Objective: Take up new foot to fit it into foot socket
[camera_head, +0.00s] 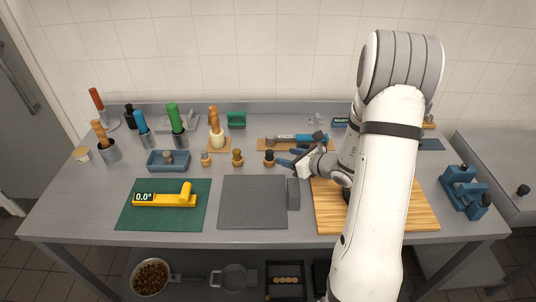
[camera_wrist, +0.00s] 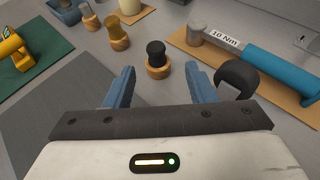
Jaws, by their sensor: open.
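Three small pegs stand in round wooden holders in a row at mid-table: a black one (camera_head: 269,158), a brass one (camera_head: 237,157) and a grey one (camera_head: 206,158). Which is the new foot is not marked. In the wrist view the black peg (camera_wrist: 156,52) stands upright just ahead of and between my fingers, apart from them. The brass peg (camera_wrist: 117,36) and grey peg (camera_wrist: 90,16) are farther left. My gripper (camera_head: 287,158) is open and empty, to the right of the black peg; its blue fingers also show in the wrist view (camera_wrist: 162,72). I cannot identify the foot socket.
A torque wrench marked 10 Nm (camera_wrist: 262,60) lies on a wooden board behind. A yellow level gauge (camera_head: 165,199) lies on a green mat (camera_head: 133,220). A bare grey mat (camera_head: 252,202) lies in front. My arm partly hides a striped wooden board (camera_head: 326,215).

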